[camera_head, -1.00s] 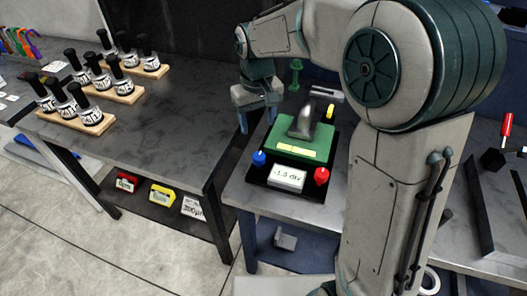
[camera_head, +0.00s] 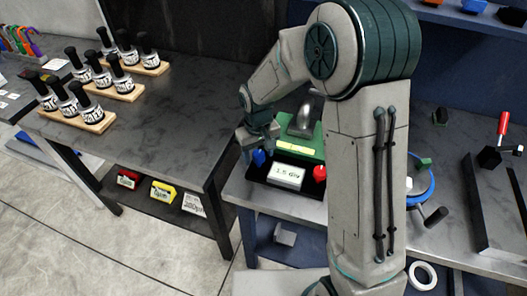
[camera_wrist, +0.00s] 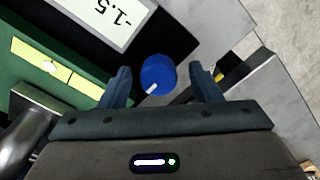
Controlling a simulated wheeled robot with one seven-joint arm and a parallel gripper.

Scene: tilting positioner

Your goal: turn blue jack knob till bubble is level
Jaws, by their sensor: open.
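The blue jack knob (camera_wrist: 158,74) shows in the wrist view between the tips of my open gripper (camera_wrist: 160,86), with a gap on each side. A white pointer marks its edge. In the head view the blue knob (camera_head: 259,157) is partly hidden by my gripper (camera_head: 256,150), which is over it at the positioner's front left corner. The green tilting plate (camera_head: 318,150) carries a yellow level vial (camera_head: 293,147), also in the wrist view (camera_wrist: 45,66); a pale bubble (camera_wrist: 49,67) shows in it near the middle. The display (camera_head: 287,176) reads about -1.5. The red knob (camera_head: 319,173) is at the front right.
A grey metal block (camera_head: 303,120) stands on the green plate. A blue round device (camera_head: 421,178) and a red-handled tool (camera_head: 503,125) are at the right.

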